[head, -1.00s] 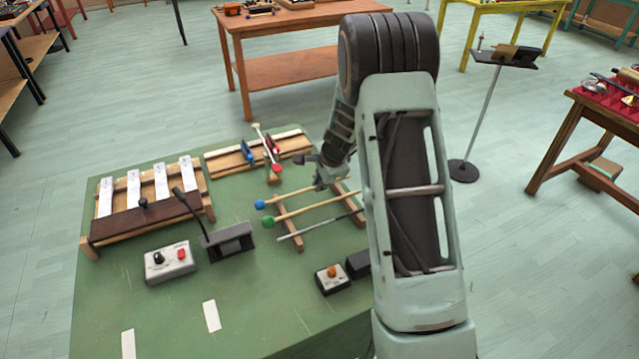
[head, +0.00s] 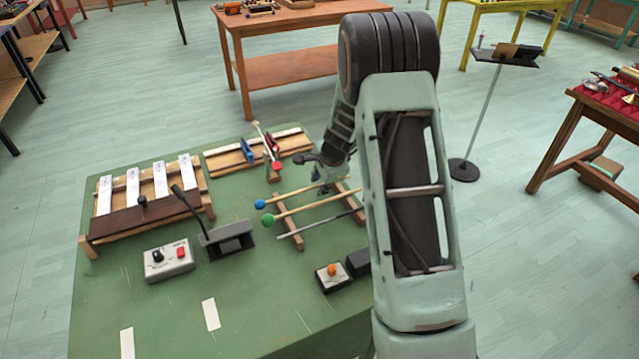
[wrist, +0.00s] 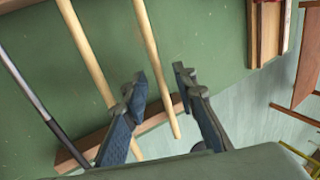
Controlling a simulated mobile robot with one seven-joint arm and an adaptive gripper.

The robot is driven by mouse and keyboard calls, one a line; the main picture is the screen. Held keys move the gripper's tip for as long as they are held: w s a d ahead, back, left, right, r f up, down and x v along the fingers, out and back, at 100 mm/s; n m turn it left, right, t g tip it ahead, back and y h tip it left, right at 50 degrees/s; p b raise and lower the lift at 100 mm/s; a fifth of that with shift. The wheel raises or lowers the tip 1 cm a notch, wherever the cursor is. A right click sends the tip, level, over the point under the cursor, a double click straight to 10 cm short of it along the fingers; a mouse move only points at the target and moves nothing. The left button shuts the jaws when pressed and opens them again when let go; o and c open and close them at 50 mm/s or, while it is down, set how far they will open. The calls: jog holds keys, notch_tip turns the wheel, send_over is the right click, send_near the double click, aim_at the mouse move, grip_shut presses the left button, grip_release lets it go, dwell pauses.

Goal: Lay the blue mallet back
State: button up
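The blue mallet (head: 259,204) lies across a two-rail wooden rack (head: 289,232), its blue head past the left rail. Its pale handle (wrist: 157,65) also shows in the wrist view. There it crosses the right rail and runs between the two fingers of my gripper (wrist: 161,80). The fingers stand apart, with a gap on each side of the handle. The blue head is outside the wrist view. In the head view my gripper (head: 323,187) is at the handle end of the blue mallet, partly hidden by my arm.
A green mallet (head: 268,220) and a thin grey stick (head: 305,227) lie beside it on the same rack. A bar instrument (head: 132,220), a switch box (head: 168,260) and a button box (head: 332,279) stand on the green table (head: 265,310).

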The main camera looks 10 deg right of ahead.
jog(key=v, duration=1.2)
jog(key=shift+w, duration=0.1)
dwell(0.4)
